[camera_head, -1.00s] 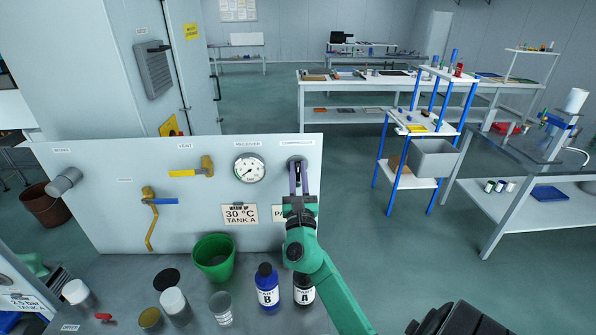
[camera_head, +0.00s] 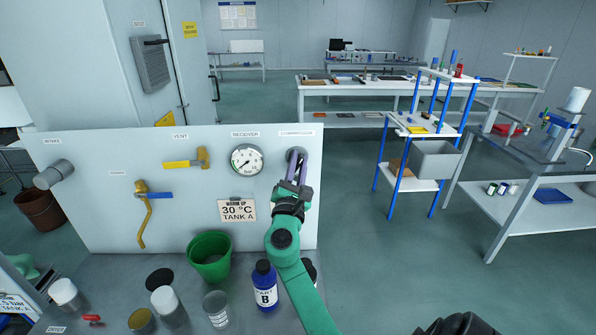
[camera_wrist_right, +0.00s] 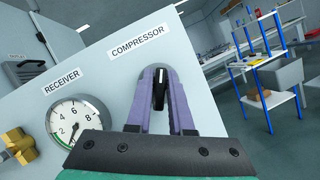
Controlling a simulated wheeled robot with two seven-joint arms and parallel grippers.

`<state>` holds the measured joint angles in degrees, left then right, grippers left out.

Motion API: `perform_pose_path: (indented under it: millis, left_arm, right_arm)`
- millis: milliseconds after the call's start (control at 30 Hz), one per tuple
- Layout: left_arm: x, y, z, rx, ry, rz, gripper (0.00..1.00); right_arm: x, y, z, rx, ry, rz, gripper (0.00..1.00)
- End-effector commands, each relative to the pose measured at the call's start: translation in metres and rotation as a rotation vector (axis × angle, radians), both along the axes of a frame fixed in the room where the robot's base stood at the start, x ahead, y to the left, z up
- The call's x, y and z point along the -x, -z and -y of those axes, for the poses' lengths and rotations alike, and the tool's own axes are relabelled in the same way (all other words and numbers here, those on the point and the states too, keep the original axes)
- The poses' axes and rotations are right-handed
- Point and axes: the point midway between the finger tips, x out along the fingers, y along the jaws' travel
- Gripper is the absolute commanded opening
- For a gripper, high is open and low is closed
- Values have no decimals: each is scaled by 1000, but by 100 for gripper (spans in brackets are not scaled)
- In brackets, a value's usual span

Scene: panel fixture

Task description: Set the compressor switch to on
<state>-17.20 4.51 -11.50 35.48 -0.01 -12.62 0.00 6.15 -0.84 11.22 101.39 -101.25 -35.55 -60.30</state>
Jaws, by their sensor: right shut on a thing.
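The compressor switch (camera_head: 294,153) is a round grey fitting at the panel's upper right, under the COMPRESSOR label. In the right wrist view its black knob (camera_wrist_right: 159,92) has a light mark and stands between the purple fingers. My right gripper (camera_head: 298,167) is shut on this knob; it also shows in the right wrist view (camera_wrist_right: 160,80). The knob lines up with the fingers and looks tilted clockwise from the panel's upright. The fingers hide part of the switch, and I cannot read any position marks. My left gripper is not in view.
A green bucket (camera_head: 211,257), blue bottle B (camera_head: 265,287) and several containers stand on the bench below.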

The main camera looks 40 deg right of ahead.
Motion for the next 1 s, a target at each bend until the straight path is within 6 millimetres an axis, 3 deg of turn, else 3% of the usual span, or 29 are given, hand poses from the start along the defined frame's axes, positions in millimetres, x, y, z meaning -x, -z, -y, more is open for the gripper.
perform_pose_path:
  millis: [400, 1000]
  left_arm:
    - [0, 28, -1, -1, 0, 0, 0]
    - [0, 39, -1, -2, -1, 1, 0]
  right_arm:
    - [1, 4, 1, -318, 0, 240, 0]
    - [1, 5, 2, -726, 2, 548, 0]
